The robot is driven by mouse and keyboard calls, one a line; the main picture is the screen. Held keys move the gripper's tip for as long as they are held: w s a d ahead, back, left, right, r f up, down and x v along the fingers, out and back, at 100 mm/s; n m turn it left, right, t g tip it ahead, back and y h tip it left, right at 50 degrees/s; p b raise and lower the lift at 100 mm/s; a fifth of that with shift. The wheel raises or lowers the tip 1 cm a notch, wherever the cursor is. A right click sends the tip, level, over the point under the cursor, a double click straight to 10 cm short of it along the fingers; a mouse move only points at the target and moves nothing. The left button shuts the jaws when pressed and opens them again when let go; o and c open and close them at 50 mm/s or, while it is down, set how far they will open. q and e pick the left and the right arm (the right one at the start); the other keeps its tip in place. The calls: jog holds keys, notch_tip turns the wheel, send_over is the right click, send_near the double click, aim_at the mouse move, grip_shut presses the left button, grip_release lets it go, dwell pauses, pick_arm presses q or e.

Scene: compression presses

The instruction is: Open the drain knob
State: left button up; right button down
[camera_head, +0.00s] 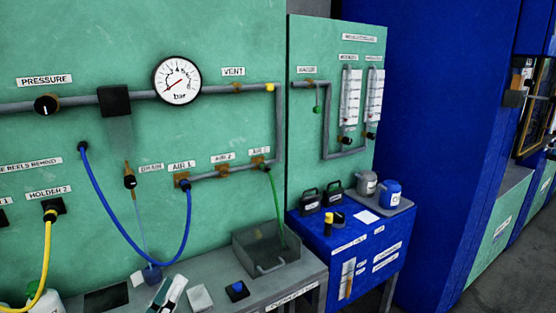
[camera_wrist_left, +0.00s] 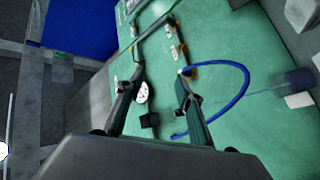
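The drain knob (camera_head: 130,182) is a small black knob on a thin brown line below a black block (camera_head: 115,101), beside the DRAIN label (camera_head: 151,168) on the green panel. A pale tube runs down from it to a small blue-grey cup (camera_head: 147,274). My left gripper (camera_head: 170,292) shows at the bottom edge of the head view, below and apart from the knob. In the left wrist view its two fingers (camera_wrist_left: 160,77) are spread with nothing between them. There the knob cannot be made out and seems hidden behind a finger. My right gripper is not in view.
A blue hose (camera_head: 139,254) loops under the drain knob from AIR 1 to the panel's left. A yellow hose (camera_head: 45,260) hangs at left. A gauge (camera_head: 177,80) and pipes are above. A grey tray (camera_head: 266,250) stands right on the bench.

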pick_arm(q)
jog(key=s+d+f+m+g+y, duration=0.1)
jog(key=s+d+f+m+g, duration=0.2)
jog(key=f, duration=0.8)
jog(key=s+f+m+g, duration=0.3)
jog(key=s+f, duration=0.2)
jog(key=f, duration=0.7)
jog(key=s+a+f+m+g+y, duration=0.2)
jog(key=s+f+g+y, duration=0.1)
jog(key=s+f, duration=0.7)
notch_tip(320, 180, down, 3)
jog(key=shift+a+f+m+g, duration=0.15)
jog(key=shift+a+m+g, duration=0.25)
jog(key=shift+g, duration=0.4)
jog(key=shift+s, duration=0.1)
